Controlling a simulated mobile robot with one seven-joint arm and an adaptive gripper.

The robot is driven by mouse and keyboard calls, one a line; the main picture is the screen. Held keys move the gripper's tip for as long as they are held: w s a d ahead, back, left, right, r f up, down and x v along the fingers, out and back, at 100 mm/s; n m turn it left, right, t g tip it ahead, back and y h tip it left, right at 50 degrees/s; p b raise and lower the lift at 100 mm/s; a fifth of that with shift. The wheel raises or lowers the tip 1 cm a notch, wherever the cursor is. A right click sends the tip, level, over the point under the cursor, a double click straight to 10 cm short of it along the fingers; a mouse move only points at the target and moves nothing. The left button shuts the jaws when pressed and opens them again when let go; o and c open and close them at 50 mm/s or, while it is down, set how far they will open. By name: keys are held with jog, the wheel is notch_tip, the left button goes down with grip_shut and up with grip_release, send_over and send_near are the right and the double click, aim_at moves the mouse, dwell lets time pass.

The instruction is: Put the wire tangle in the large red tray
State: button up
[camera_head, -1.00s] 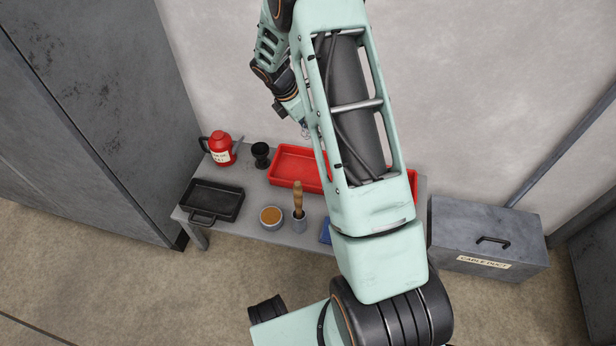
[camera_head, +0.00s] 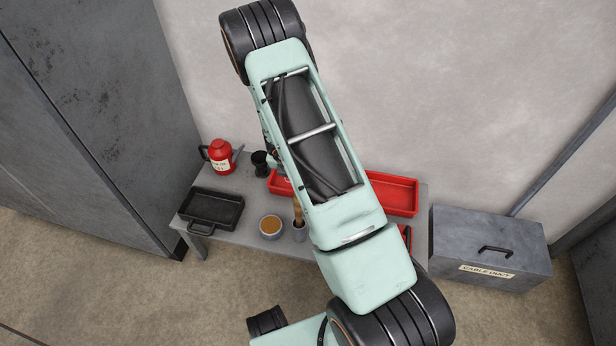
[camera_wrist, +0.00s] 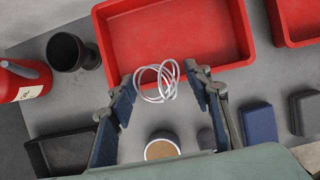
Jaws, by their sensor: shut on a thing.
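The wire tangle, a loose bundle of thin pale loops (camera_wrist: 152,99), hangs between the two fingers of my gripper (camera_wrist: 162,88) in the wrist view. My gripper is shut on it. The tangle appears in front of the near wall of a red tray (camera_wrist: 190,32), whose inside is empty. Its height over the tray is hard to tell. In the head view my arm hides the gripper and tangle. It also covers part of the red trays, showing a left part (camera_head: 280,186) and a right part (camera_head: 395,193).
A second red tray (camera_wrist: 296,22) stands to the right. A red can (camera_head: 221,158) and black cup (camera_head: 259,163) stand at the left, with a black pan (camera_head: 212,208) nearer. A grey box (camera_head: 488,243) stands right.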

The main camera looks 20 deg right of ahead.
jog(key=w+d+f, duration=0.1)
jog(key=d+f, duration=0.1)
jog(key=w+d+f, duration=0.2)
jog(key=f, duration=0.1)
jog(key=w+d+f, duration=0.1)
jog(key=d+f, duration=0.1)
jog(key=shift+w+d+f, duration=0.15)
jog(key=shift+w+d, duration=0.15)
jog(key=shift+w, duration=0.05)
jog(key=shift+f+b, duration=1.2)
jog(key=shift+f, duration=0.3)
jog(key=shift+f, duration=0.15)
jog(key=o, duration=1.1)
jog(key=shift+c, duration=0.2)
